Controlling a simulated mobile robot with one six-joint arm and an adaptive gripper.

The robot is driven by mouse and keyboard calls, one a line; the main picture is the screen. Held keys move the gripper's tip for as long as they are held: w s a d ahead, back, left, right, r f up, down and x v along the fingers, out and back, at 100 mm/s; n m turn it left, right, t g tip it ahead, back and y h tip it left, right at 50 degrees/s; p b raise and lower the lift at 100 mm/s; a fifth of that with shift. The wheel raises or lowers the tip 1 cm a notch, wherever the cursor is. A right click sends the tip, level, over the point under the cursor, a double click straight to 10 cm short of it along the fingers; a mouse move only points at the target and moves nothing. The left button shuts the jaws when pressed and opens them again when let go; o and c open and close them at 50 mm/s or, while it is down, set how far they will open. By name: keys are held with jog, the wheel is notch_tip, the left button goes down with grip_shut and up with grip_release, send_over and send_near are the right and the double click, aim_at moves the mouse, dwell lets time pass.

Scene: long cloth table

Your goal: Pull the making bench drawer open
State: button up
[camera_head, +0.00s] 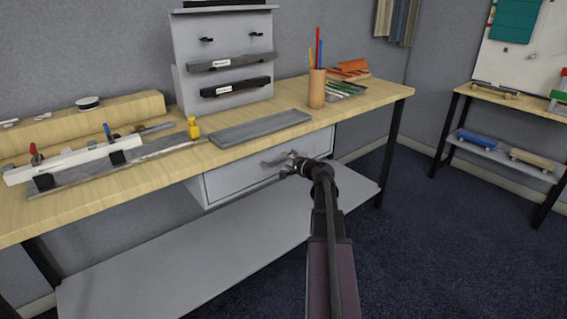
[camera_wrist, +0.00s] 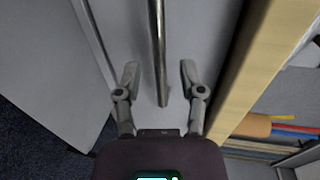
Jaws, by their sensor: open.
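The making bench (camera_head: 350,103) has a pale wooden top and dark legs. Its light grey drawer (camera_head: 235,181) hangs under the top and looks shut. A metal bar handle (camera_head: 270,161) crosses the drawer front, and its right part is partly hidden by my gripper (camera_head: 291,164). In the wrist view, my gripper (camera_wrist: 159,75) is open, with one finger on each side of the handle (camera_wrist: 157,40). The bar's near end lies between the fingers, with gaps visible on both sides. The drawer front (camera_wrist: 205,25) is behind it.
A grey lower shelf (camera_head: 225,255) runs beneath the drawer. On the bench top are a grey slab (camera_head: 260,129), a pencil cup (camera_head: 317,90) and a small yellow figure (camera_head: 193,129). Open dark floor (camera_head: 420,250) lies to the right, before another table (camera_head: 520,103).

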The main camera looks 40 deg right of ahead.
jog(key=shift+x, duration=1.05)
grip_shut()
